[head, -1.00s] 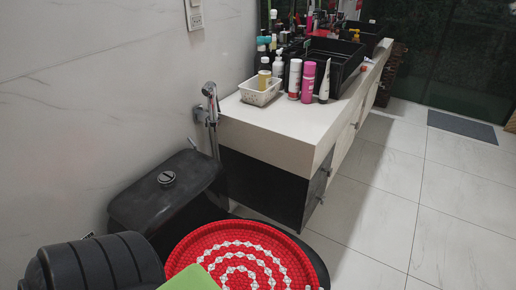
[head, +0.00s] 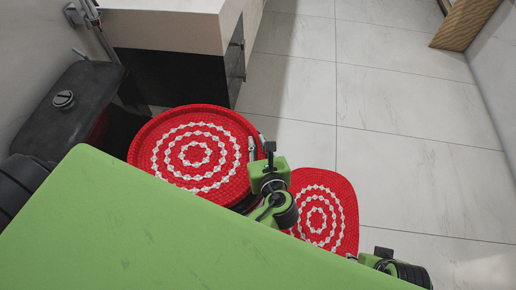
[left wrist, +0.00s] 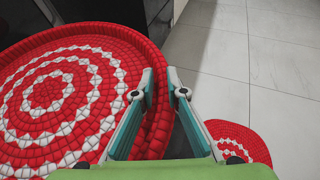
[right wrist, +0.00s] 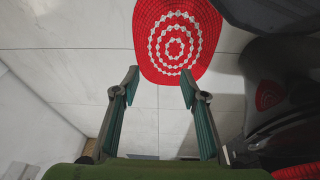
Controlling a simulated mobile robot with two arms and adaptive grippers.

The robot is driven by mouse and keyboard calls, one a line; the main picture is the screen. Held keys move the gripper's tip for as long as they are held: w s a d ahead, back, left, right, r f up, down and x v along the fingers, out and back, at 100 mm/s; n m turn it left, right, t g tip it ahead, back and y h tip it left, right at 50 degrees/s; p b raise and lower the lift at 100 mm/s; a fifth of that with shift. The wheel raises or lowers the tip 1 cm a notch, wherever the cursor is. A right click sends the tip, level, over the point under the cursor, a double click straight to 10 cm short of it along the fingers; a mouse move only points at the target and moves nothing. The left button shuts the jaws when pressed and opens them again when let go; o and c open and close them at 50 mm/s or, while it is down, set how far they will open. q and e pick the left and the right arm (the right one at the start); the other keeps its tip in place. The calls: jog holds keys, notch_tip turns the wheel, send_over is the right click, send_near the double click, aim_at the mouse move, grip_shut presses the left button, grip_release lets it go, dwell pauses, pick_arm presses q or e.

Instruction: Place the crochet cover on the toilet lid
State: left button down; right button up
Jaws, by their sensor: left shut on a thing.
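The red crochet cover (head: 180,152) with white rings lies over the top of the dark toilet in the head view, with a raised rim. It fills the left of the left wrist view (left wrist: 50,92). My left gripper (head: 257,150) is at the cover's right edge. In the left wrist view its fingers (left wrist: 160,80) are shut on the cover's rim. The toilet lid is hidden beneath the cover. My right gripper (right wrist: 159,76) is open and empty above the floor, away from the cover; its fingertips are not clear in the head view.
A similar red and white floor mat (head: 322,205) lies right of the toilet and shows in the right wrist view (right wrist: 178,45). The black cistern (head: 70,112) stands behind left. The vanity (head: 175,65) stands beyond. Tiled floor (head: 410,150) is open at right.

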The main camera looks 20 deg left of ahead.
pick_arm(q)
jog(key=w+f, duration=0.1)
jog(key=w+f+b, duration=0.1)
jog(key=f, duration=0.1)
jog(key=shift+w+a, duration=0.15)
jog(key=shift+a, duration=0.25)
notch_tip(320, 180, down, 3)
jog(key=shift+f+b, duration=0.15)
jog(key=shift+b, duration=0.95)
pick_arm(e)
jog(key=v, duration=0.4)
jog(key=shift+s+d+r, duration=0.1)
jog(key=shift+r, duration=0.15)
pick_arm(q)
jog(key=c, duration=2)
grip_release()
jog(key=shift+c, duration=0.2)
